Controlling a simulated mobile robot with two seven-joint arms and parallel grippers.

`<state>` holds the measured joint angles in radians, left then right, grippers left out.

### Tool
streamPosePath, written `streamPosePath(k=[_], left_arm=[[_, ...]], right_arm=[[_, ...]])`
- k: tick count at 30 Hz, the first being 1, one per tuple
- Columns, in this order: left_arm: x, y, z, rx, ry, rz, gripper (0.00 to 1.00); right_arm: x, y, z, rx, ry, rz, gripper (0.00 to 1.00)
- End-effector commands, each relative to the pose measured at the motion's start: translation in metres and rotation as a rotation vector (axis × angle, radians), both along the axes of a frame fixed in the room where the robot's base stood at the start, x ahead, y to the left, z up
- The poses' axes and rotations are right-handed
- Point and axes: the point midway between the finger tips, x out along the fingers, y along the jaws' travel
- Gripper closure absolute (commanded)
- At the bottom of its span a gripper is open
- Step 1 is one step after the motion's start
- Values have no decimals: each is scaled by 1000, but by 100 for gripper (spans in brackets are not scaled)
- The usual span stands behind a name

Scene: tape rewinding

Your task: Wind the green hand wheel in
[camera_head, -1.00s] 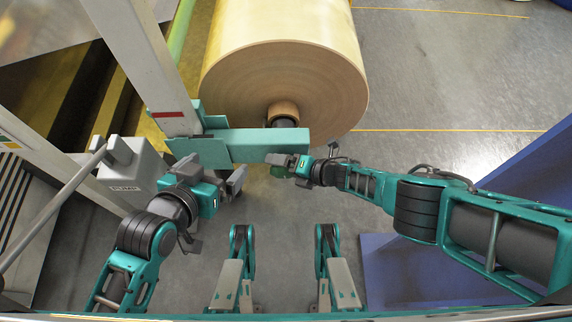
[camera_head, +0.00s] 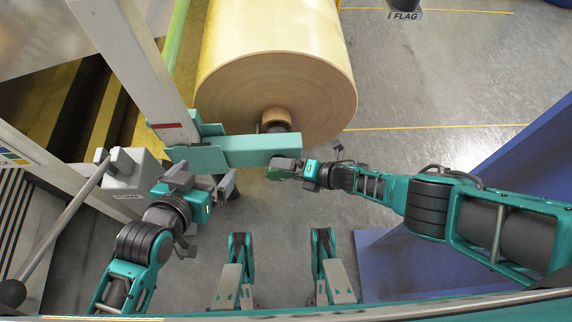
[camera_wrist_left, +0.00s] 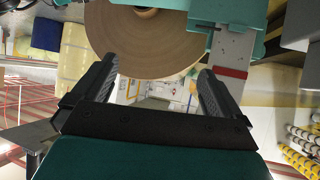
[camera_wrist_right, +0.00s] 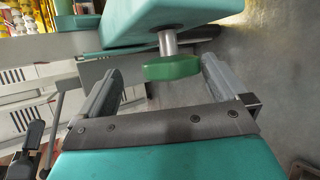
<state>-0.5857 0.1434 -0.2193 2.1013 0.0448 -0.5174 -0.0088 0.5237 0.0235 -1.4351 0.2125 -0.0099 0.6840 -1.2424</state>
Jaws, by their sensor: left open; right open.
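The green hand wheel (camera_wrist_right: 171,67) sits on a short metal shaft under the end of a teal beam (camera_wrist_right: 150,15) in the right wrist view. My right gripper (camera_wrist_right: 158,78) is open, and the wheel shows between and just beyond its fingertips. In the head view the right gripper (camera_head: 283,168) is at the beam's right end, and only a bit of green shows there. My left gripper (camera_head: 228,186) is open left of it, below the beam. In the left wrist view its fingers (camera_wrist_left: 155,72) are apart with nothing between them.
A large tan roll (camera_head: 285,95) stands behind the teal beam. A grey pump box (camera_head: 132,180) with a long lever (camera_head: 65,215) is at the left. A blue panel (camera_head: 480,205) lies on the right.

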Motion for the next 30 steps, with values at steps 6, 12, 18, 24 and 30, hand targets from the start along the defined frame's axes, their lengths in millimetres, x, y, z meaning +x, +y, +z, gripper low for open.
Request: streamPosePath(k=[6, 12, 18, 24, 30], left_arm=[[0, 3, 12, 8, -5, 3, 0], [-2, 4, 19, 11, -3, 2, 0], [-3, 5, 29, 13, -2, 3, 0], [-4, 6, 39, 14, 0, 4, 0], [-4, 6, 50, 14, 0, 4, 0]], right_arm=[[-8, -7, 14, 11, 2, 5, 0], [-13, -19, 21, 4, 2, 3, 0], [-18, -30, 29, 1, 2, 1, 0], [-24, -41, 37, 0, 2, 1, 0], [-29, -50, 46, 0, 2, 1, 0]])
